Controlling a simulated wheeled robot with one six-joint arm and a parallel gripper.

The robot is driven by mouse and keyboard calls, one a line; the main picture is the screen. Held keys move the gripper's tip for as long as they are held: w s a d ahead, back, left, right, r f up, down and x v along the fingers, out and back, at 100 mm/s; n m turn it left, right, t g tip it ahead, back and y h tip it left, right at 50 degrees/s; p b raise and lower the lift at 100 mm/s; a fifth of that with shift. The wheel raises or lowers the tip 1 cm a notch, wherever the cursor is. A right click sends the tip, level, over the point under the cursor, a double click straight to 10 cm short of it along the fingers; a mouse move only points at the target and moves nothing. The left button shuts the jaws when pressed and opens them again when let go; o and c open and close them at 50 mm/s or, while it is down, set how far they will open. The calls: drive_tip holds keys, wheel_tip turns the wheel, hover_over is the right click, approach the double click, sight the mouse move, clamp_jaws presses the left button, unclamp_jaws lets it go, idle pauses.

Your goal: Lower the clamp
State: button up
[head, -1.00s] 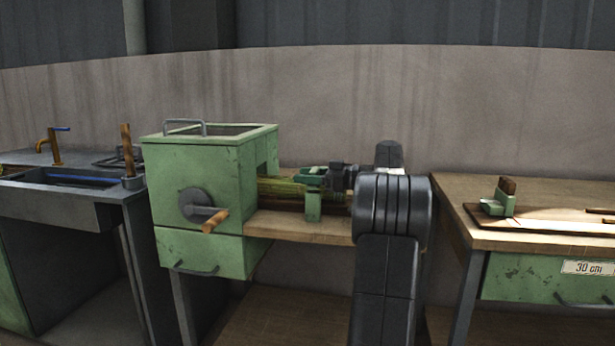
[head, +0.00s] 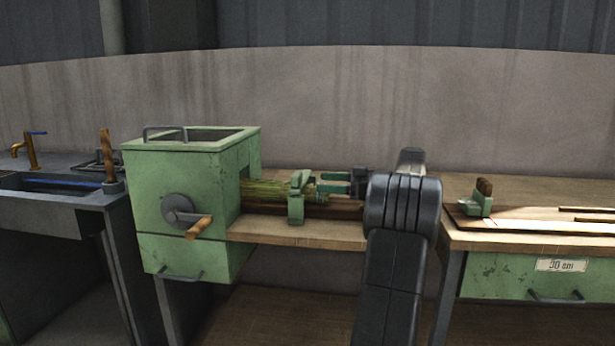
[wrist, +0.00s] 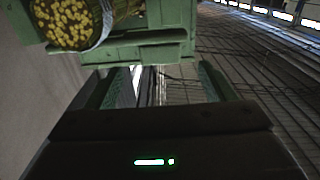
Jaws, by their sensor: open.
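The green clamp (head: 297,198) stands on the bench just right of the green winding box, around the broom bundle (head: 264,191). Its upper piece appears to lie across the top of the bundle. In the wrist view the clamp (wrist: 150,45) fills the top, with the bundle's cut yellow ends (wrist: 75,22) and a pale band at upper left. My gripper (head: 328,182) is just right of the clamp, its green fingers pointing left. In the wrist view my gripper (wrist: 157,72) is open and empty, its fingertips close below the clamp; whether they touch it I cannot tell.
The green box (head: 190,190) with a crank handle (head: 200,228) stands left of the clamp. A dark sink unit (head: 50,195) is at far left. Another bench (head: 540,242) with a small green block (head: 476,205) is at right. The wall is behind.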

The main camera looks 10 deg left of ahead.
sight(301, 180)
drive_tip(key=shift+d, duration=1.65)
drive_tip(key=a+b, duration=0.3)
drive_tip(key=a, duration=1.1)
drive_tip(key=shift+r, duration=0.15)
drive_tip(key=shift+w+d, duration=0.1)
